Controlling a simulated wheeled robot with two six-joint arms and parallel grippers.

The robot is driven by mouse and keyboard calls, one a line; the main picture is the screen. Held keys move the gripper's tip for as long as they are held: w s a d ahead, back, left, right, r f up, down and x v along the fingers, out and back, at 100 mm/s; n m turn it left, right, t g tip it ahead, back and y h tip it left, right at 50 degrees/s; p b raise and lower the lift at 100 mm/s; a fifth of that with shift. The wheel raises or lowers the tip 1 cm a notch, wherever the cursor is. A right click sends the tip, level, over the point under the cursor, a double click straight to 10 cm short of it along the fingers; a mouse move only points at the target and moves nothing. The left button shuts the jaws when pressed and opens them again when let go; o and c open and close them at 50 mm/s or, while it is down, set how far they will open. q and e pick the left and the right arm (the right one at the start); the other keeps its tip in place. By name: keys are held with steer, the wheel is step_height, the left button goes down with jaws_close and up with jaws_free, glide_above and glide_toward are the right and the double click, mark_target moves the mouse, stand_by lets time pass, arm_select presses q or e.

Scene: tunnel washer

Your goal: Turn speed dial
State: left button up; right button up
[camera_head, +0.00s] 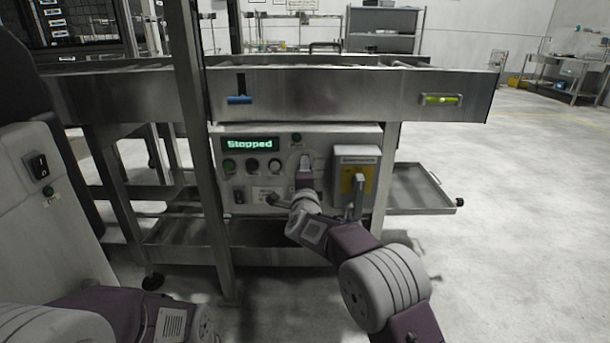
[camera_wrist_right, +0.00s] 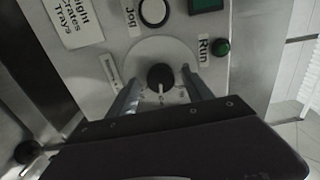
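The speed dial (camera_wrist_right: 160,76) is a black round knob on a pale round plate, on the grey control panel (camera_head: 330,140). In the right wrist view my right gripper (camera_wrist_right: 160,92) faces the panel with its two fingers apart, one on each side of the knob. Gaps show between fingers and knob, so it looks open and empty. In the head view my right gripper (camera_head: 305,165) is at the panel and hides the dial. The display (camera_head: 250,144) reads "Stopped". My left arm shows at the bottom left, but its gripper is out of view.
A steel post (camera_head: 197,150) stands left of the panel.

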steer(key=s+p, duration=0.2)
steer(key=s, duration=0.7)
steer(key=shift+p, duration=0.35)
